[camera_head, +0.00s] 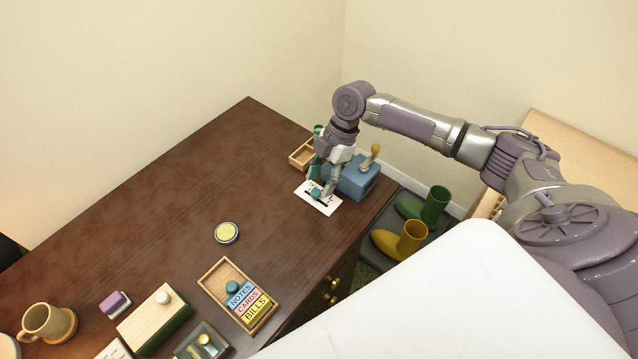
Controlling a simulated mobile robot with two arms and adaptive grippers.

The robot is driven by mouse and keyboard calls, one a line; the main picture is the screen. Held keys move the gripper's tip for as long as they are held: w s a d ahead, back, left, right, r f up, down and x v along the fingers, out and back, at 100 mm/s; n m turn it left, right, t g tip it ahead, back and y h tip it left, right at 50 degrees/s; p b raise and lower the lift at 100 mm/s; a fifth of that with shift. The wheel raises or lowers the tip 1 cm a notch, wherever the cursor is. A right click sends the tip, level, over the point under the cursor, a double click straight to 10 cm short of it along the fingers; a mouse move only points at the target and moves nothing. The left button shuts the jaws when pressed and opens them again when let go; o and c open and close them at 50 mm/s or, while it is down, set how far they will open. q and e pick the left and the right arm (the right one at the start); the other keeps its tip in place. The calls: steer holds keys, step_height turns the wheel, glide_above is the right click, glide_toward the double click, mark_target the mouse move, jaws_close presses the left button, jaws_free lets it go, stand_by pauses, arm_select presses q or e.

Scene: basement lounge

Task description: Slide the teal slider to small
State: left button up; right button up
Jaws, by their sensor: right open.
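The teal slider (315,193) is a small knob on a white plate (329,208) lying on the dark wooden desk near its right edge. The plate has a dark slot, and any lettering on it is too small to read. My right gripper (321,188) points down over the plate with its jaws open. Its fingertips are close beside the slider and partly cover it. I cannot tell whether they touch it. My left gripper is not in view.
A blue box (356,180) with a yellow-topped lever stands right beside the gripper. A small wooden tray (299,155) is behind it. A labelled wooden tray (212,281) with another teal knob lies nearer. A yellow disc (227,232) sits mid-desk, with clear desk around it.

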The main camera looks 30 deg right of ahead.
steer(key=v, duration=1)
